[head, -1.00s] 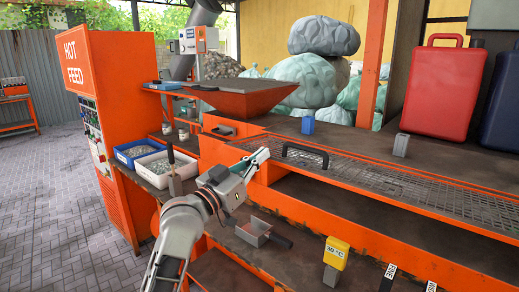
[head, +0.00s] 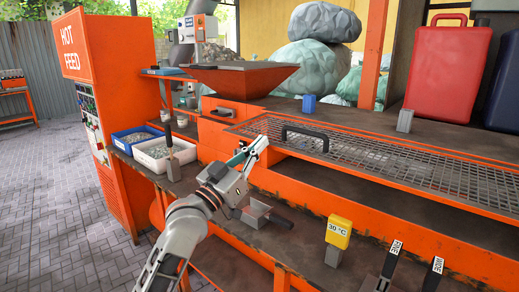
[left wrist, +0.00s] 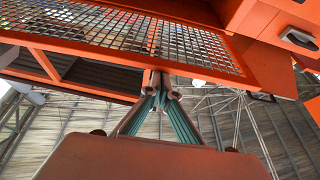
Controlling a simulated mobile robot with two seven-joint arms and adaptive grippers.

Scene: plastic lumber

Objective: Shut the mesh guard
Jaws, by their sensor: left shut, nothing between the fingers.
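The mesh guard (head: 390,165) is a long grey wire-mesh panel in an orange frame, lying about level along the front of the orange machine. A black bar handle (head: 305,131) stands near its left end. The mesh also shows from below in the left wrist view (left wrist: 120,32). My left gripper (head: 256,148) is shut and empty, in front of the guard's left end, left of and below the handle. In the left wrist view its fingertips (left wrist: 161,82) overlap the guard's frame edge; contact cannot be told. My right gripper is out of view.
Below the guard, the bench holds a metal scoop (head: 262,215), a yellow temperature tag on a block (head: 339,232) and black labelled handles (head: 390,265). A blue bin (head: 133,142) and a white bin (head: 163,157) of pellets stand left. An orange hopper (head: 240,80) rises behind.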

